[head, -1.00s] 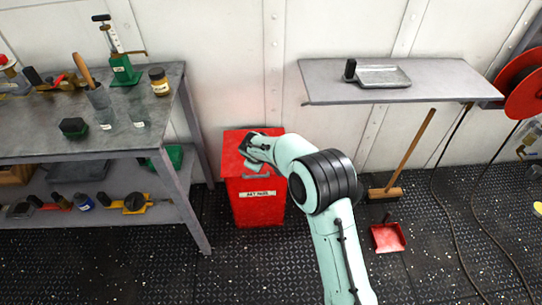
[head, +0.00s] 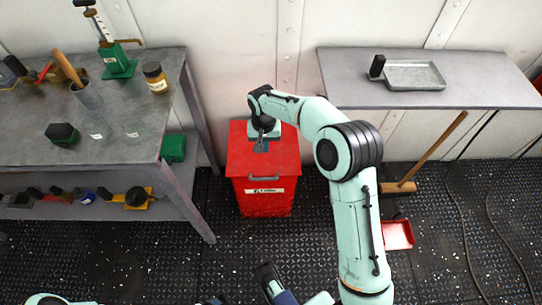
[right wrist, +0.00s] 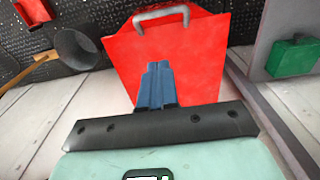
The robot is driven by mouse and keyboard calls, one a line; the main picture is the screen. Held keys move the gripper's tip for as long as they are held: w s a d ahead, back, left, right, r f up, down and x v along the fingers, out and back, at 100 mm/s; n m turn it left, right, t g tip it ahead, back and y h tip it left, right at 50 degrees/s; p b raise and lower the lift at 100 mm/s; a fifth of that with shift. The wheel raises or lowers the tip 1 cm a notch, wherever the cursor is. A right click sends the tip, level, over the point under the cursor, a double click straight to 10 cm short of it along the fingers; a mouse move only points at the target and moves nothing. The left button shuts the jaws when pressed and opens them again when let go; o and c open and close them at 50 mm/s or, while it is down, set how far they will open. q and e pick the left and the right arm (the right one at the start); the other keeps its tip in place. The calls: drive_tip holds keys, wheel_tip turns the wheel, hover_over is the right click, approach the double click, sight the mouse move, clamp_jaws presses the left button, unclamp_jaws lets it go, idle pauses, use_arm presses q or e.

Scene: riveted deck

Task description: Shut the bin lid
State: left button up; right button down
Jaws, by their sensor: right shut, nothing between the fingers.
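The red bin (head: 265,203) stands on the floor against the back wall. Its red lid (head: 282,155) lies over the top and looks about flat; I cannot tell whether a small gap remains at its front edge. A grey handle (head: 265,190) sits at the front. My right gripper (head: 261,146) points down over the lid and is shut and empty; contact is unclear. In the right wrist view, its blue fingers (right wrist: 156,85) show before the red lid (right wrist: 195,55), with the handle (right wrist: 161,14) beyond.
A grey workbench (head: 30,130) with tools, bottles and jars stands left of the bin. A wall shelf (head: 480,88) holding a metal dustpan (head: 413,74) is at right. A broom (head: 435,152) and a red dustpan (head: 397,235) are below it. Floor before the bin is clear.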

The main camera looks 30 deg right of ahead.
wheel_tip(320, 180, down, 10)
drive_tip(key=shift+b, duration=1.05)
use_arm(q)
drive_tip(key=shift+t+y, duration=0.3)
drive_tip(key=shift+t, duration=0.4)
drive_tip(key=w+a+f, duration=0.1)
drive_tip(key=w, duration=0.1)
drive_tip(key=w+a+f, duration=0.1)
drive_tip(key=w+f, duration=0.1)
drive_tip(key=shift+a+f+b, duration=0.1)
drive_tip(key=shift+a+b, duration=0.05)
drive_tip(key=shift+b, duration=0.15)
use_arm(e)
drive_tip(key=s+f, duration=0.1)
drive_tip(key=s+a+f, duration=0.1)
drive_tip(key=f, duration=0.1)
drive_tip(key=shift+a, duration=0.1)
